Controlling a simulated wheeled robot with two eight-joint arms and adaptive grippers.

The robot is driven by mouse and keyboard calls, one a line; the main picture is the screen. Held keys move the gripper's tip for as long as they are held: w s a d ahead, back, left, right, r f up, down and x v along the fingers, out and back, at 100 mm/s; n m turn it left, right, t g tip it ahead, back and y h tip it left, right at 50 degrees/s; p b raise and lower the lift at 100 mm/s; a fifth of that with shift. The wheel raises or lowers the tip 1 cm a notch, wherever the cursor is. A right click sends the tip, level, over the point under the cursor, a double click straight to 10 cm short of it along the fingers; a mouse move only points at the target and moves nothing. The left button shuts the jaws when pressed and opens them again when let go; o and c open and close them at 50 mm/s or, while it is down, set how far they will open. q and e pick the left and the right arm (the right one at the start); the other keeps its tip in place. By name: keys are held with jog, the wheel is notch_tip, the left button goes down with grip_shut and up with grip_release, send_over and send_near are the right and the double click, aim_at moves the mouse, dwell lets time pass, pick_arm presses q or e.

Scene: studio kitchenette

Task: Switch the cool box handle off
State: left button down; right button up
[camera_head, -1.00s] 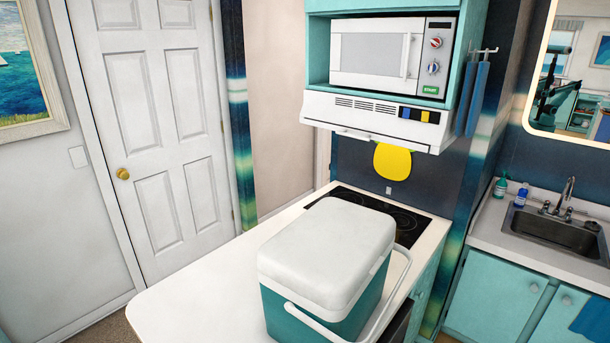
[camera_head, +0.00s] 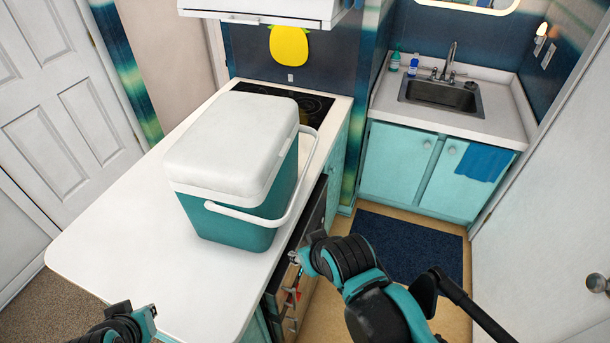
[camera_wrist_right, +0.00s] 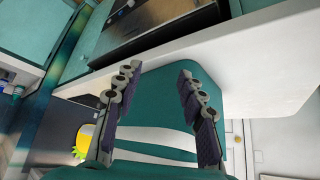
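The cool box (camera_head: 235,165), teal with a white lid, stands closed on the white counter. In the head view my right gripper is below and right of the box. My left gripper (camera_head: 148,312) is at the lower left, mostly cut off.
The white counter (camera_head: 120,240) has free room left of the box. A black cooktop (camera_head: 290,103) lies behind it. An oven front and teal cabinets are under the counter edge. A sink (camera_head: 440,95) and a dark blue mat (camera_head: 410,245) are at the right.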

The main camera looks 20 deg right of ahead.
jog(key=shift+w+m, duration=0.1)
jog(key=shift+m, duration=0.2)
grip_shut()
jog(key=w+d+m+g+y+p, duration=0.1)
jog(key=w+d+m+y, duration=0.3)
jog(key=m, duration=0.5)
jog(key=w+d+m+y, duration=0.1)
jog(key=w+m+y, duration=0.2)
jog(key=w+m, duration=0.4)
jog(key=d+m+t+y, duration=0.3)
jog(key=d+m+y, duration=0.1)
jog(key=d+m, duration=0.5)
jog(key=shift+s+d+r+y+p, duration=0.35)
jog(key=shift+s+d+r+y, duration=0.1)
jog(key=shift+d, duration=0.45)
jog(key=shift+t, duration=0.3)
